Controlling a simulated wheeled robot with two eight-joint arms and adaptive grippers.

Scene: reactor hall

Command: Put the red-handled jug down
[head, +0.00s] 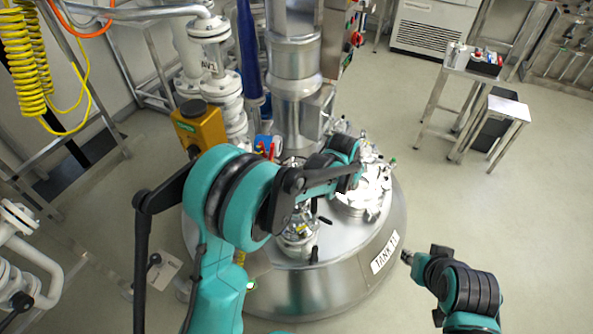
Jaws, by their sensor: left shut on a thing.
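My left arm reaches in from the lower left and stretches over the tank (330,285). My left gripper (352,181), at the far end of that arm, is shut on the red-handled jug over the tank top. The jug itself is hidden or lost in the glare there, and I cannot make out its handle or whether it touches anything. My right gripper (407,257) is at the lower right, apart from the tank's right side. Its fingers are too small to tell open from shut.
The tank top carries a bright, shiny hatch (372,190) and several fittings. A steel column rises behind it, with a yellow box (198,124) on the left. The floor between is clear.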

